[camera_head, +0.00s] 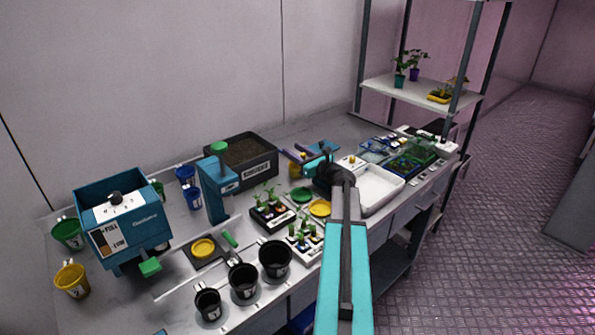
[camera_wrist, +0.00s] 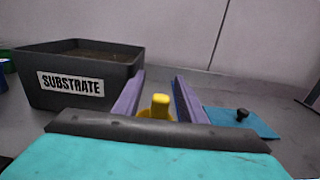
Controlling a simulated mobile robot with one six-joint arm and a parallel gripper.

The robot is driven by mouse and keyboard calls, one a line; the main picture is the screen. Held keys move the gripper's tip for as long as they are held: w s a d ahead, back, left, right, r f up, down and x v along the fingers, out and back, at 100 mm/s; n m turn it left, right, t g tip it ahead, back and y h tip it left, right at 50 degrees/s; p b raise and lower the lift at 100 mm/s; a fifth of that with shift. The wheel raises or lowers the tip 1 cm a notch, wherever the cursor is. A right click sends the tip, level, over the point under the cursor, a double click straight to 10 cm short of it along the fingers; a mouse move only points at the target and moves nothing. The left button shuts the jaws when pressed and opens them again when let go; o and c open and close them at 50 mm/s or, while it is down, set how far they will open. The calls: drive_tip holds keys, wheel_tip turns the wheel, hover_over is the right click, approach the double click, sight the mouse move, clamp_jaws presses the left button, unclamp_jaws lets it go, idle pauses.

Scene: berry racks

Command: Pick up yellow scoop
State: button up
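In the wrist view, a yellow scoop (camera_wrist: 160,104) stands on the bench, seen between the two purple fingers of my gripper (camera_wrist: 157,88). Its upright yellow end shows; its lower part is hidden behind the dark edge of my gripper. Gaps show on both sides, so the fingers are open and not closed on it. In the head view, my gripper (camera_head: 295,157) is low over the back of the bench, right of the substrate box, with a bit of the yellow scoop (camera_head: 295,169) near its fingers.
The dark substrate box (camera_head: 262,172) stands close left of my gripper. A blue flat piece (camera_wrist: 246,122) lies to the right. A white tray (camera_head: 390,195), seedling trays (camera_head: 268,220), a yellow dish (camera_head: 320,208) and black pots (camera_head: 275,258) crowd the bench. The wall is behind.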

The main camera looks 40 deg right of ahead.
clamp_jaws()
drive_tip(key=shift+r, duration=0.15)
idle(0.4)
wheel_tip(320, 180, up, 10)
drive_tip(key=b, duration=0.1)
idle(0.6)
drive_tip(key=shift+s+f, duration=0.1)
drive_tip(key=shift+f, duration=0.15)
idle(0.6)
